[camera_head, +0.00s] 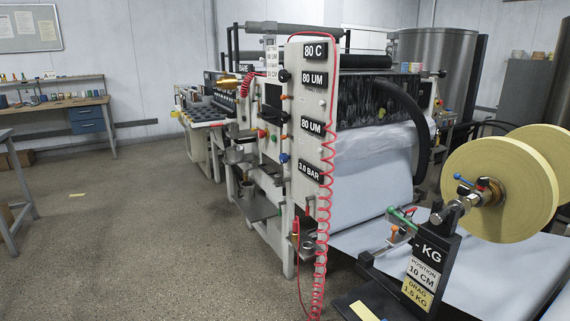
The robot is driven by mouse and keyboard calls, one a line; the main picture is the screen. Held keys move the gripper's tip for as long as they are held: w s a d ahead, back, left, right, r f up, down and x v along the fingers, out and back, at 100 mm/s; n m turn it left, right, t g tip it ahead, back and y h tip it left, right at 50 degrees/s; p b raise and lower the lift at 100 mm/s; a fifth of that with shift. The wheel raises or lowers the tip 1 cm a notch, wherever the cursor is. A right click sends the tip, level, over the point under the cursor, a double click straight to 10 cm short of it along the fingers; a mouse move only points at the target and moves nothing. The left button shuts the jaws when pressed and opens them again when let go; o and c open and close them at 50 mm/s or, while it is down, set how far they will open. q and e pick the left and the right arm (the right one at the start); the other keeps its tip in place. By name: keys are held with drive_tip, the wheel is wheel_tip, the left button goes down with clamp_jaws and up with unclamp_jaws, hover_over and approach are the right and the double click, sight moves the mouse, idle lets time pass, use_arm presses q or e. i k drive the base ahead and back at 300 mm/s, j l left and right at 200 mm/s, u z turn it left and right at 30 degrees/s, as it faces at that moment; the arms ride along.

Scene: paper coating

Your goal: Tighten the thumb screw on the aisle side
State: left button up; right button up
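No part can be made out for certain as the aisle-side thumb screw. A white coating machine (305,200) stands in the middle, with knobs, valves and labels on its near end panel. A black stand (432,262) at right carries labels reading KG, position 10 cm and drag 1.5 kg. A silver metal shaft fitting (450,211) sits at its top, beside a small blue-handled part (463,178) and a brass-coloured hub. A large cream paper roll (500,190) is mounted on this shaft. Neither of my grippers is in view.
A coiled red hose (322,235) hangs down the machine's near panel to the floor. White paper (375,180) runs down the machine and spreads below the roll. A workbench (55,105) stands at the far left. The grey aisle floor (150,235) at left is mostly clear.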

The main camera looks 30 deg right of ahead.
sight(482, 183)
drive_tip(key=i+z, duration=0.4)
drive_tip(key=i, duration=0.25)
drive_tip(key=i+j+z, duration=0.25)
drive_tip(key=i+z, duration=0.2)
drive_tip(key=i, duration=0.2)
